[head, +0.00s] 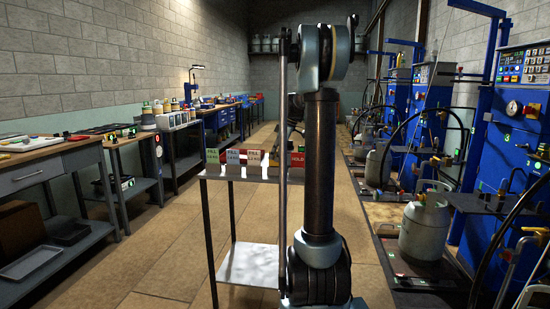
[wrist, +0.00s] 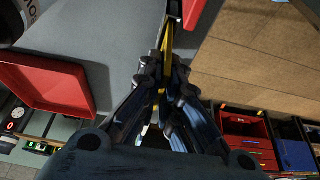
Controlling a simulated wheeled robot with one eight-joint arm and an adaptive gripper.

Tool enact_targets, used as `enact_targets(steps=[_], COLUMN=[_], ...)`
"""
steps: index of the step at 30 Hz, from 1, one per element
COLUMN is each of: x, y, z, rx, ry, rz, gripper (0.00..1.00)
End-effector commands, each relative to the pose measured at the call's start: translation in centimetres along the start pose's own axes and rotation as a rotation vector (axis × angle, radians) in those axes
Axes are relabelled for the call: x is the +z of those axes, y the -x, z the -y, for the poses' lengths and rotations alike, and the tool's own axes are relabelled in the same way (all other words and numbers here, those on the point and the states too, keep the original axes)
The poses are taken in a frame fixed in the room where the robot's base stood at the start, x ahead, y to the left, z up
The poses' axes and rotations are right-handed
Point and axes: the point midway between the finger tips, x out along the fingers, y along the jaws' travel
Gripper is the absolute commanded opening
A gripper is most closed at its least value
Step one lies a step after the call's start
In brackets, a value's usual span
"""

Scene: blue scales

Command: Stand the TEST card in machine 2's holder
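My gripper (wrist: 161,80) points up the wrist view with its fingers close together. Between them is a thin yellow piece (wrist: 166,45), seen nearly edge-on, with a dark end at the top. It looks like a card, but no lettering shows, so I cannot confirm that it is the TEST card. In the head view my arm hides the gripper. Several label cards stand on a small table (head: 240,178): a green one (head: 212,156), others beside it and a red HOLD card (head: 298,160). I cannot make out machine 2's number or its holder.
Blue machines (head: 518,120) line the right, with a grey gas cylinder (head: 424,225) on a low platform. Workbenches (head: 50,165) line the left. The wrist view shows a red tray (wrist: 45,85) and a red bin (wrist: 245,135).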

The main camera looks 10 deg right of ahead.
Motion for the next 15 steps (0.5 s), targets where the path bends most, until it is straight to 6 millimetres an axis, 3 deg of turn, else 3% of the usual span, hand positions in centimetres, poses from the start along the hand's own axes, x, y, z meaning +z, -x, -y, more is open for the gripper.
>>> enact_targets(steps=[1,3,5,15], x=[0.0,0.0,0.0,0.0], y=[0.0,0.0,0.0,0.11], z=[0.0,0.0,0.01,0.01], rx=[0.0,0.0,0.0,0.0], ry=[0.0,0.0,0.0,0.0], rz=[0.0,0.0,0.0,0.0], gripper=[0.0,0.18,0.28,0.28])
